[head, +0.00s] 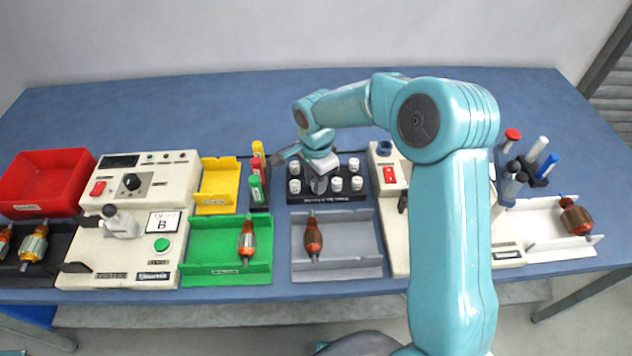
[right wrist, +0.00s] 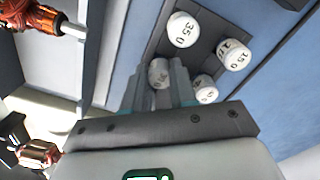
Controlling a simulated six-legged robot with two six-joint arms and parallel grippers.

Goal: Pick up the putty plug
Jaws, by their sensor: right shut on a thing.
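The gripper is shut on the plug, among similar white plugs (head: 336,184). I cannot tell whether the plug is clear of its seat. My left gripper is not in view.
Several other white plugs (right wrist: 183,30) stand close to the fingers. A red and a green tube (head: 256,182) stand left of the rack. A grey tray (head: 340,268) with an armature (head: 313,238) lies in front, beside a green tray (head: 205,245). The table behind is clear.

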